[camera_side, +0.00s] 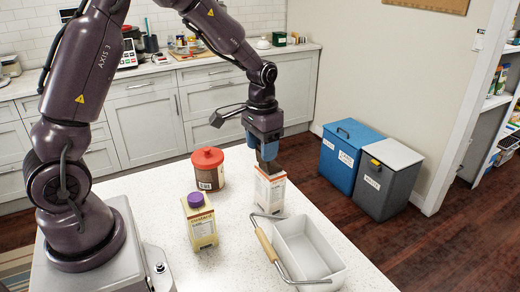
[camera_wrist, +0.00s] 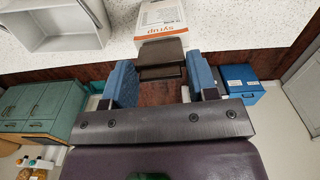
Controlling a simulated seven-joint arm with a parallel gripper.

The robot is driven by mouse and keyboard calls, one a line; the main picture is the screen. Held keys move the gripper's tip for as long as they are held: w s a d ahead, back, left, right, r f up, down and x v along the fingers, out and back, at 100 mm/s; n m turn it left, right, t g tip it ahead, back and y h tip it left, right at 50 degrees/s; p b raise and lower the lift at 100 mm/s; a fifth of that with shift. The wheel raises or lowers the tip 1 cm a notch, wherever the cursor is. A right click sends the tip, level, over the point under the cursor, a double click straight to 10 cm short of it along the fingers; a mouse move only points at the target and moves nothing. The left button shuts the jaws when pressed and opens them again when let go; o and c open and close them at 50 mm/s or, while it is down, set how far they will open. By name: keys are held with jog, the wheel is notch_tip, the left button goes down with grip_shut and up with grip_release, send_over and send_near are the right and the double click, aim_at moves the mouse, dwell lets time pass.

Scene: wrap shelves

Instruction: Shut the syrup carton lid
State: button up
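The syrup carton (camera_side: 270,194) is white with orange markings and stands upright on the light speckled worktop. In the wrist view the carton (camera_wrist: 163,17) is at the top centre, its orange syrup lettering upside down. My gripper (camera_side: 267,165) is over the carton's top in the side view, pointing down.
A yellowish carton with a purple cap (camera_side: 200,222) and a red-lidded tub (camera_side: 208,168) stand left of the syrup carton. A pale handled bin (camera_side: 310,250) is close in front. Blue (camera_side: 349,155) and grey (camera_side: 388,180) floor bins stand beyond the worktop.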

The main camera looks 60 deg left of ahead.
aim_at(273, 164)
jog(key=shift+w, duration=0.5)
jog(key=shift+w, duration=0.15)
jog(key=shift+w+r, duration=0.1)
jog(key=shift+w, duration=0.25)
jog(key=shift+w+a+r, duration=0.15)
jog(key=shift+w+r, duration=0.15)
jog(key=shift+w, duration=0.4)
dwell(2.0)
jog(key=o, duration=0.4)
jog(key=shift+r, duration=0.1)
jog(key=shift+r, duration=3.35)
